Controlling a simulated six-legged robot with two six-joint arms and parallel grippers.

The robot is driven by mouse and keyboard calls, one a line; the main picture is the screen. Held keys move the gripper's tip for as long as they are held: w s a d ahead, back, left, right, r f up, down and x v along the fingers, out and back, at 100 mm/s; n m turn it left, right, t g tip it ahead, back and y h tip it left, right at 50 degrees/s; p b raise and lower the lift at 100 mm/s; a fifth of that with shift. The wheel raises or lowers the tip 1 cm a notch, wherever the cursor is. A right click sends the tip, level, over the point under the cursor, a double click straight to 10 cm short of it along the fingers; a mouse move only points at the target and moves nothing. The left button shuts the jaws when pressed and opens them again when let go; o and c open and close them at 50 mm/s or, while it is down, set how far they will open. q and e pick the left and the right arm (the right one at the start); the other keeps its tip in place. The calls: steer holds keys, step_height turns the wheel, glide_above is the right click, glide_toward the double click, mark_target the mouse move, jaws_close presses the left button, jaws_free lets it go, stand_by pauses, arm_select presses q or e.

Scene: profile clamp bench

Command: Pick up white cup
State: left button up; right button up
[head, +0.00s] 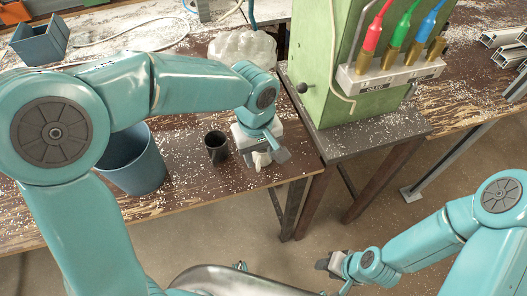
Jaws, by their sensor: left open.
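A small white object, which looks like the white cup (262,160), is on the brown bench near its front edge, partly hidden by my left gripper. My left gripper (263,150) is open over and around it; I cannot tell whether the fingers touch it. My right gripper (326,265) is low at the bottom right, away from the bench, and its finger gap is not clear.
A black cup (216,147) stands just left of my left gripper. A blue bin (133,165) is farther left. A green machine (326,60) with colored connectors stands right. A blue-grey box (40,43) and a clear bag (243,46) lie at the back.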

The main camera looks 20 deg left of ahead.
mark_target(259, 168)
arm_select(q)
steer(key=shift+a+f, duration=0.15)
steer(key=shift+f, duration=0.5)
step_height(259, 168, down, 5)
steer(key=shift+w, duration=0.1)
jaws_close()
